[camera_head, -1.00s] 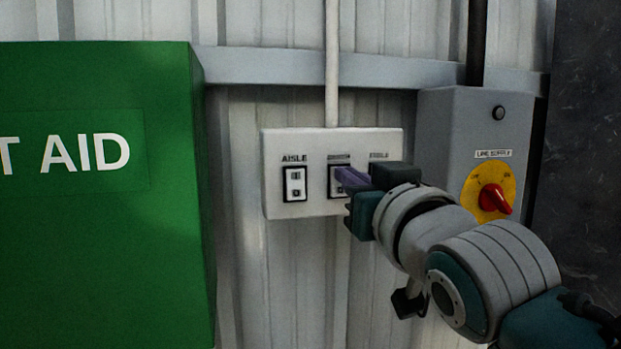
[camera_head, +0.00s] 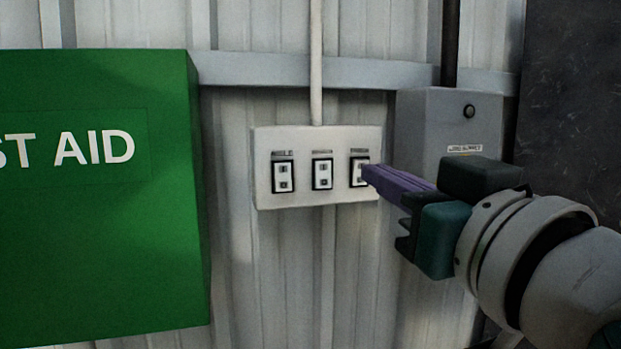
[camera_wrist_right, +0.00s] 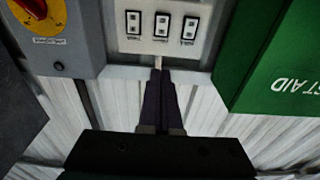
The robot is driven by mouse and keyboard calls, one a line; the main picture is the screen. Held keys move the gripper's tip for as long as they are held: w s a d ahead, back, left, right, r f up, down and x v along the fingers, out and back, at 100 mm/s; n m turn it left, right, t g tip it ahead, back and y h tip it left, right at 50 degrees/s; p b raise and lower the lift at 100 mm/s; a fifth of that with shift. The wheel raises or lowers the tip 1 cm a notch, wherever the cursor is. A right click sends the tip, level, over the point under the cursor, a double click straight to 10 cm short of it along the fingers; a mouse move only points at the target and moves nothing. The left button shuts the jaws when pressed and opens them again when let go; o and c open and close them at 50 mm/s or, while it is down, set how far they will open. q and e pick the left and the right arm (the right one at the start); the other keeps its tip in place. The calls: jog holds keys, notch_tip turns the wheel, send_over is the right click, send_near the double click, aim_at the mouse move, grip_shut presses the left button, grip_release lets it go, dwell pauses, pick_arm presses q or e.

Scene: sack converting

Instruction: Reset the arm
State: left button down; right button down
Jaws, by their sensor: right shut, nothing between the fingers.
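My right gripper (camera_head: 368,172) comes in from the right with its purple fingers shut together and empty. In the head view its tips overlap the rightmost switch of the white switch panel (camera_head: 300,200). The wrist view, which is upside down, shows the closed fingertips (camera_wrist_right: 158,74) pointing at the wall just off the panel's edge, with a gap to the switches, so they look clear of it. The left switch (camera_head: 283,177) and the middle switch (camera_head: 322,174) are in full view. My left gripper is not in view.
A green first aid box (camera_head: 100,240) juts out from the wall at left. A grey supply box (camera_head: 425,120) stands right of the panel; its red knob (camera_wrist_right: 32,6) on a yellow disc shows in the wrist view. A conduit (camera_head: 316,60) runs up from the panel.

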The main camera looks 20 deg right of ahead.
jog(key=s+d+f+g, duration=0.1)
jog(key=s+f+g, duration=0.35)
jog(key=f, duration=0.35)
jog(key=s+d+f+g, duration=0.1)
jog(key=s+f+g, duration=0.35)
jog(key=f, duration=0.35)
jog(key=s+f+n+g, duration=0.1)
jog(key=s+f+g, duration=0.25)
jog(key=s, duration=0.45)
jog(key=s+f+n+g, duration=0.1)
jog(key=s+f+g, duration=0.25)
jog(key=s, duration=0.35)
notch_tip(320, 180, up, 35)
jog(key=p, duration=3.5)
jog(key=shift+w+d+r+t, duration=0.15)
jog(key=shift+w+d+t, duration=0.15)
